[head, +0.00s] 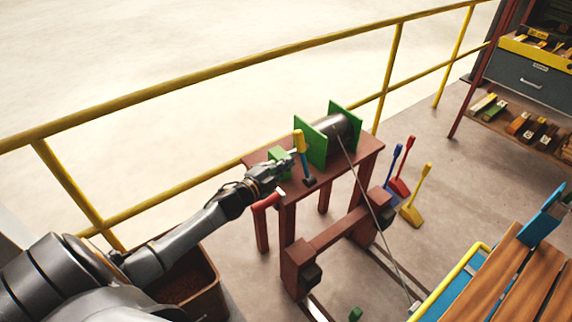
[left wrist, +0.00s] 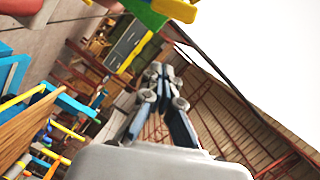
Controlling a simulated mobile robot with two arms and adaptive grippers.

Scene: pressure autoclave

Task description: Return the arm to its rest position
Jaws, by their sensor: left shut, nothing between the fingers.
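My left arm comes in from the left in the head view. Its left gripper (head: 288,163) is at the near side of a winch, beside the yellow crank handle (head: 299,141); the head view does not show clearly whether they touch. In the left wrist view the fingers of the left gripper (left wrist: 158,76) are shut with nothing between them. The winch has green side plates (head: 313,143) and a dark drum (head: 340,127) on a red stand (head: 368,158). A green and yellow part (left wrist: 150,12) shows at the top of the left wrist view. My right gripper is not in view.
A yellow railing (head: 225,65) runs behind the winch. A cable (head: 372,212) runs from the drum down to the right. Blue, red and yellow shovels (head: 415,205) stand right of the stand. A wooden-topped cart (head: 500,275) is at lower right, and a brown bin (head: 200,280) is below my arm.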

